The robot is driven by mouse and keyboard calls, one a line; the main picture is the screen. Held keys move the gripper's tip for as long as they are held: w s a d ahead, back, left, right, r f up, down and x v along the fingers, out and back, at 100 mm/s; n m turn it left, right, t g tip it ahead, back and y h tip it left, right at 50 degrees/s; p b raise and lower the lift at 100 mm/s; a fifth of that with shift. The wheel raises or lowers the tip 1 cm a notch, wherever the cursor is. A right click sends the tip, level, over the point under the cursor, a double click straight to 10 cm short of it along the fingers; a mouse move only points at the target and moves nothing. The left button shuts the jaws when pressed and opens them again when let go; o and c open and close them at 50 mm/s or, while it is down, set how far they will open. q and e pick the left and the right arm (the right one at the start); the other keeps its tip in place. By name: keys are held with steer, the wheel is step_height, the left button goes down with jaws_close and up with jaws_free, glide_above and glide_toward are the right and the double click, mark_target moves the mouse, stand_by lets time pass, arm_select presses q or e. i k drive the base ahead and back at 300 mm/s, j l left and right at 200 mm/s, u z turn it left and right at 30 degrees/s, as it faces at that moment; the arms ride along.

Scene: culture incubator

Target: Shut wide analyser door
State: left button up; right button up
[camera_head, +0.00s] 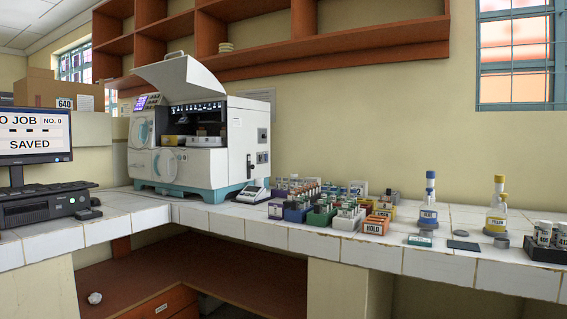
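The wide analyser (205,171) stands at the back left on the white tiled bench. It is a white machine with teal base parts and a small lit screen on its left. Its wide door (186,77) is a pale grey panel, raised and tilted up above the front. The dark interior under it is exposed, with a row of small lit parts and a yellowish item inside. Neither of my grippers shows in the head view.
Several racks of tubes (349,217) stand on the bench right of the analyser, with a small device (252,192) by its front corner. A monitor (38,137) and keyboard are at left. Bottles (428,205) stand at right. Wooden shelves (270,62) hang above.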

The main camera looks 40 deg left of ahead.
mark_target(183, 77)
steer(key=u, duration=1.9)
steer(key=i+j, duration=0.15)
steer(key=i, duration=0.15)
steer(key=i+j, duration=0.15)
steer(key=i, duration=0.15)
steer(key=l+z, duration=0.05)
